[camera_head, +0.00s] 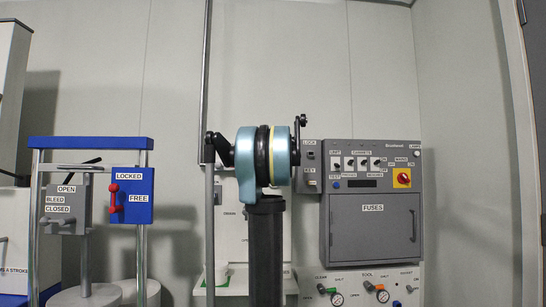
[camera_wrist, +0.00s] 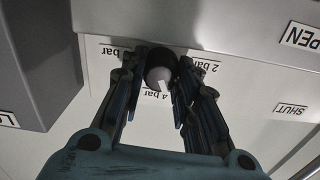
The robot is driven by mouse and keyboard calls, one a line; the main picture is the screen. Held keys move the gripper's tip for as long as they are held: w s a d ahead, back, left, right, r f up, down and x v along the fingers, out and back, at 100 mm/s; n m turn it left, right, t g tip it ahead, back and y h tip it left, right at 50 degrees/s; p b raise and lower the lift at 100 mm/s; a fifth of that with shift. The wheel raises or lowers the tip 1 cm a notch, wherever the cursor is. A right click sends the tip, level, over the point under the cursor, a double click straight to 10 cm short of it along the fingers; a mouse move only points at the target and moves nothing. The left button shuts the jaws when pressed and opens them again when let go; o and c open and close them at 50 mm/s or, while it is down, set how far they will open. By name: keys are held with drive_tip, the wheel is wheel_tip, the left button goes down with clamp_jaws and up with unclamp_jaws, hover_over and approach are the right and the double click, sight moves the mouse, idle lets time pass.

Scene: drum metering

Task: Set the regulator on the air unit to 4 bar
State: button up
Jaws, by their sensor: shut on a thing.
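In the wrist view, my gripper (camera_wrist: 162,68) has its two fingers on either side of the regulator knob (camera_wrist: 158,76), shut on it. The knob is round and dark-edged with a grey face. A white pointer mark on its face points down toward the "4 bar" label (camera_wrist: 157,93). A "2 bar" label (camera_wrist: 205,66) is at the upper right, and another bar label (camera_wrist: 117,50) at the upper left has an unclear digit. The fingers cover part of the knob's sides. In the head view my arm hides the gripper and the knob.
In the wrist view, a grey box (camera_wrist: 30,60) stands close on the left, and a grey ledge runs along the top. "OPEN" and "SHUT" labels (camera_wrist: 291,109) are at the right. The head view shows a grey fuse cabinet (camera_head: 372,235) at right and a blue lock box (camera_head: 138,192) at left.

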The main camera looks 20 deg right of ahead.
drive_tip(key=m, duration=0.3)
drive_tip(key=shift+m, duration=0.3)
drive_tip(key=o, duration=1)
drive_tip(key=shift+o, duration=0.2)
drive_tip(key=shift+s, duration=0.1)
drive_tip(key=v, duration=1.1)
drive_tip(key=shift+s+a, duration=0.2)
drive_tip(key=shift+s, duration=0.1)
